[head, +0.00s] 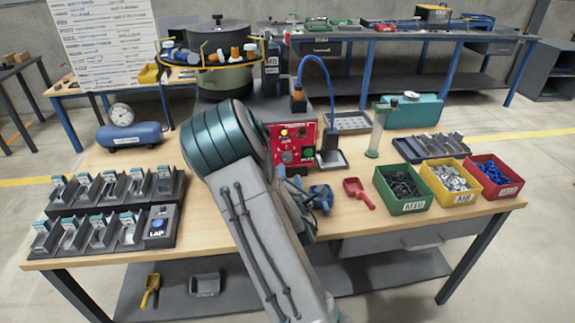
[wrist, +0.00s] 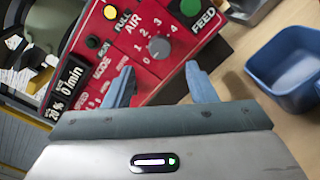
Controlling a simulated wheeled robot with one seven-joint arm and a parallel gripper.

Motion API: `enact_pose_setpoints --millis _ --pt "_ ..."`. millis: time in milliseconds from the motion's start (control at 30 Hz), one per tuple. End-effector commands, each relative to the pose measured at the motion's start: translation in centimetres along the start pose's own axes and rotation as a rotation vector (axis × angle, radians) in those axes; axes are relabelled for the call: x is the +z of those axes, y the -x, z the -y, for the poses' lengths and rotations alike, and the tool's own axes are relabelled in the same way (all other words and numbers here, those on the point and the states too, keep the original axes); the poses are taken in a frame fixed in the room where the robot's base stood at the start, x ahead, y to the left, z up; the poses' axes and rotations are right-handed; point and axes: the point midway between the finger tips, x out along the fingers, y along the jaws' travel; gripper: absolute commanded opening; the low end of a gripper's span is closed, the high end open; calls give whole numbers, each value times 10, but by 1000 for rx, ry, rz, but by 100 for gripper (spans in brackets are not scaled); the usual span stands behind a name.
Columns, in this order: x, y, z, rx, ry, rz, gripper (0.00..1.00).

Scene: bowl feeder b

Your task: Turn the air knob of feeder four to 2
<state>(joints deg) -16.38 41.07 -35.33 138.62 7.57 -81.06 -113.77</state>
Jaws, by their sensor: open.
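The red control panel (wrist: 140,60) of the feeder fills the upper middle of the wrist view; it also shows in the head view (head: 284,157), partly behind my arm. The grey air knob (wrist: 159,47) sits on it under the word AIR, with small numbers around it. I cannot tell surely which number the knob points at. My gripper (wrist: 160,70) is open and empty, its two blue-grey fingers apart on either side below the knob, not closed on it. No feeder number is readable on the panel.
On the panel are a green FEED button (wrist: 194,77), a yellow FULL lamp (wrist: 110,12) and a display (wrist: 66,85). A blue bin (wrist: 285,68) stands right of the panel. In the head view, a red scoop (head: 358,192) and green bin (head: 404,207) lie to the right.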

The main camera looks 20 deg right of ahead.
Motion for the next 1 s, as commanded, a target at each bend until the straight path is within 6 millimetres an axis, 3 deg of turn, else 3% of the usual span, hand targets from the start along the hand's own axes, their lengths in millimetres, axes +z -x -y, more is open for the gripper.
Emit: enact_pose_setpoints --millis 200,400,800,833,1000 --pt "1 -41 0 0 0 1 51" --pt "0 -64 0 -1 0 0 51" --pt "0 -71 0 -1 -1 -1 51" --pt "0 -71 0 -1 -1 -1 48" --pt "0 -71 0 -1 -1 -1 6"
